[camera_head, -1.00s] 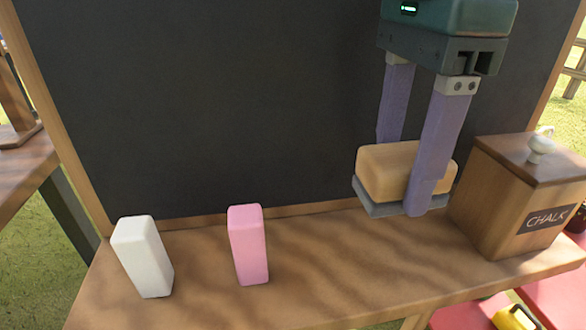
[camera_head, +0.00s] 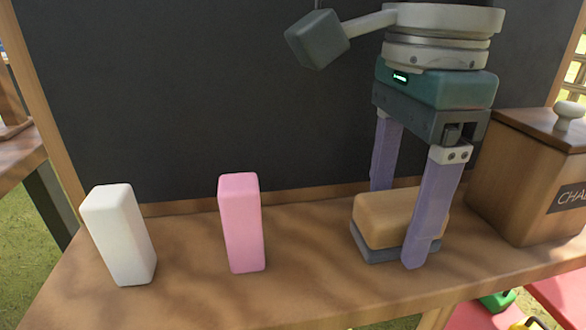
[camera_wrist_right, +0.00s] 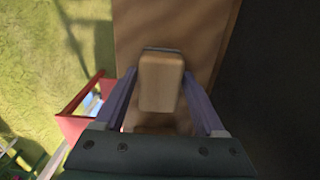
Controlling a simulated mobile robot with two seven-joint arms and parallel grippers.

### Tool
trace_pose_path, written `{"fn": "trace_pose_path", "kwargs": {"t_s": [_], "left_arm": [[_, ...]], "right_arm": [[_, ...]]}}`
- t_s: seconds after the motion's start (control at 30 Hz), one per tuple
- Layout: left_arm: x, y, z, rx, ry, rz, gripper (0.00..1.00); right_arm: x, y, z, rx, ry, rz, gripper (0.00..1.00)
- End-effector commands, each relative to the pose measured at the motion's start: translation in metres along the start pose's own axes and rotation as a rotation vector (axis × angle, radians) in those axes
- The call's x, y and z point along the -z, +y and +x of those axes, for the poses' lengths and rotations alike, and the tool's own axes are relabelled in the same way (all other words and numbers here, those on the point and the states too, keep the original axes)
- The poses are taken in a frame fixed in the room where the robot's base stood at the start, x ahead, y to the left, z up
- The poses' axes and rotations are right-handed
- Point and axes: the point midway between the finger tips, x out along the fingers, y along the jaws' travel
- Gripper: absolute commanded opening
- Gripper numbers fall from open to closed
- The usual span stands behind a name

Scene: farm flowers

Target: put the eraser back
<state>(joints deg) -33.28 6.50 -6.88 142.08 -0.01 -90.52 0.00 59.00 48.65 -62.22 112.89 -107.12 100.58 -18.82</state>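The eraser (camera_head: 385,219), with a tan top and dark grey underside, appears to rest on the wooden ledge (camera_head: 300,285) in front of the blackboard (camera_head: 200,100). My right gripper (camera_head: 398,228) points down with its purple fingers on either side of the eraser. In the right wrist view the eraser (camera_wrist_right: 160,82) lies between the fingertips, with narrow gaps beside it, so the gripper looks slightly open. The near finger hides part of the eraser in the head view. My left gripper is not in view.
A pink block (camera_head: 241,222) and a white block (camera_head: 118,235) stand upright on the ledge to the left. A wooden chalk box (camera_head: 520,185) with a knobbed lid stands close to the right of the gripper. The ledge between pink block and eraser is clear.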

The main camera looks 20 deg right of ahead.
Motion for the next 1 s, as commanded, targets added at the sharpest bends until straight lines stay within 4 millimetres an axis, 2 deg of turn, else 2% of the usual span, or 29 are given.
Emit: {"fn": "trace_pose_path", "kwargs": {"t_s": [0.03, 0.1, 0.13, 0.37, 0.47, 0.57, 0.8, 1.0], "left_arm": [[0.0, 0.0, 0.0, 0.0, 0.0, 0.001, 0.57], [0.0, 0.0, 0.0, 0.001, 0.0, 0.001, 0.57], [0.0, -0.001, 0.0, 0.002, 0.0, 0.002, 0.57], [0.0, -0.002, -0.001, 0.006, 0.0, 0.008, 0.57], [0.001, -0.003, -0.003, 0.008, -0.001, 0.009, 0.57], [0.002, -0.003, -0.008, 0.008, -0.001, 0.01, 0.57], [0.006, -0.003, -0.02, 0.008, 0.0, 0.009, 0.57], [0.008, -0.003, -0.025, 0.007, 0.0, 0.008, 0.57]], "right_arm": [[0.0, 0.0, 0.0, 0.0, 0.0, 0.0, 0.78], [0.0, 0.0, 0.0, 0.0, 0.0, 0.0, 0.86], [0.0, 0.0, 0.0, 0.0, 0.0, 0.0, 0.87], [0.0, 0.0, -0.002, 0.001, -0.001, 0.0, 0.87], [0.0, -0.001, -0.01, 0.003, -0.001, 0.0, 0.87], [-0.001, -0.001, -0.027, 0.005, -0.002, 0.0, 0.87], [-0.001, -0.001, -0.082, 0.006, -0.003, 0.0, 0.87], [0.0, -0.001, -0.113, 0.003, -0.002, 0.0, 0.87]]}}
